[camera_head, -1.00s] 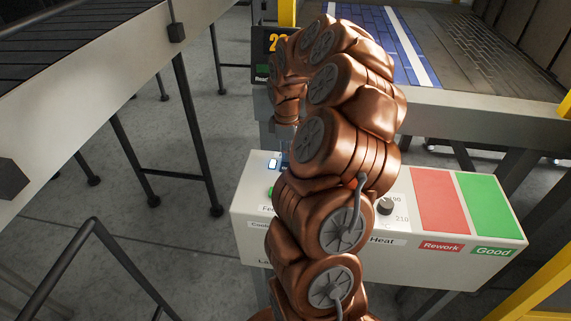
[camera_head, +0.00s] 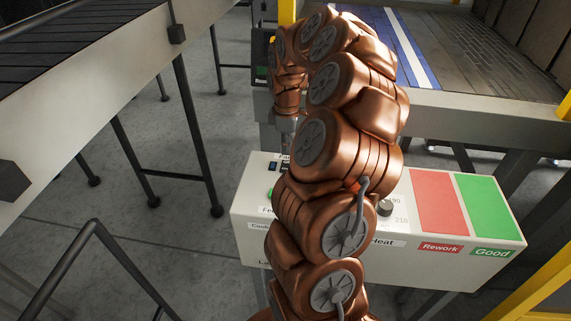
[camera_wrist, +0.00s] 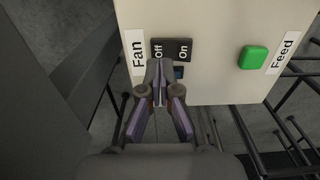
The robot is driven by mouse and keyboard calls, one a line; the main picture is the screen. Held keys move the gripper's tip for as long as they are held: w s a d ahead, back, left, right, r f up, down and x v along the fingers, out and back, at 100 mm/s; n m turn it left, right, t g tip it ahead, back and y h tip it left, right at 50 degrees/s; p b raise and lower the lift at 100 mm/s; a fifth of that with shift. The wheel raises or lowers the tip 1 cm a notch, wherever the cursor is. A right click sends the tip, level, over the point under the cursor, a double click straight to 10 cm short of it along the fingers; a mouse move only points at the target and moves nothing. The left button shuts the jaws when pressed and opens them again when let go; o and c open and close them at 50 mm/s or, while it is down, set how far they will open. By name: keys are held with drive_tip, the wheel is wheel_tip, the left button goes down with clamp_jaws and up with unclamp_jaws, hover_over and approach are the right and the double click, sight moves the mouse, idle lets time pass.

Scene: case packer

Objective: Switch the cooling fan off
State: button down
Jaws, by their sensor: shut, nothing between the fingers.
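The fan switch (camera_wrist: 179,72) shows as a small blue patch in the wrist view, just below the dark plate (camera_wrist: 172,50) marked Off and On. The Fan label (camera_wrist: 138,52) is left of the plate. My gripper (camera_wrist: 158,72) is shut and empty. Its fingertips are in front of the switch's Off side and hide much of it. I cannot tell whether they touch it. In the head view my gripper (camera_head: 286,150) is at the panel's back left corner, and the arm hides much of the panel.
The white control panel (camera_head: 450,268) also carries a green Feed button (camera_wrist: 254,58), a Heat knob (camera_head: 385,207), a red Rework pad (camera_head: 438,200) and a green Good pad (camera_head: 488,200). A conveyor (camera_head: 90,70) stands at left.

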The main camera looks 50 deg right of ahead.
sight(285, 163)
drive_tip(key=shift+r+p, duration=0.35)
drive_tip(key=shift+r, duration=1.4)
drive_tip(key=shift+a+r, duration=0.1)
drive_tip(key=shift+a, duration=0.15)
drive_tip(key=s+a+r+m, duration=0.1)
drive_tip(key=s+a+r, duration=0.2)
drive_tip(key=a, duration=0.7)
drive_tip(key=s+a+r, duration=0.2)
drive_tip(key=a+r, duration=0.1)
drive_tip(key=a, duration=0.8)
drive_tip(key=s+a+f+m+g, duration=0.1)
drive_tip(key=s+a+m, duration=0.2)
drive_tip(key=s, duration=0.6)
drive_tip(key=s+a+f+m, duration=0.2)
drive_tip(key=s+a+m, duration=0.1)
drive_tip(key=s+a, duration=0.5)
drive_tip(key=shift+s+g, duration=0.4)
drive_tip(key=shift+s, duration=0.5)
drive_tip(key=shift+a, duration=0.1)
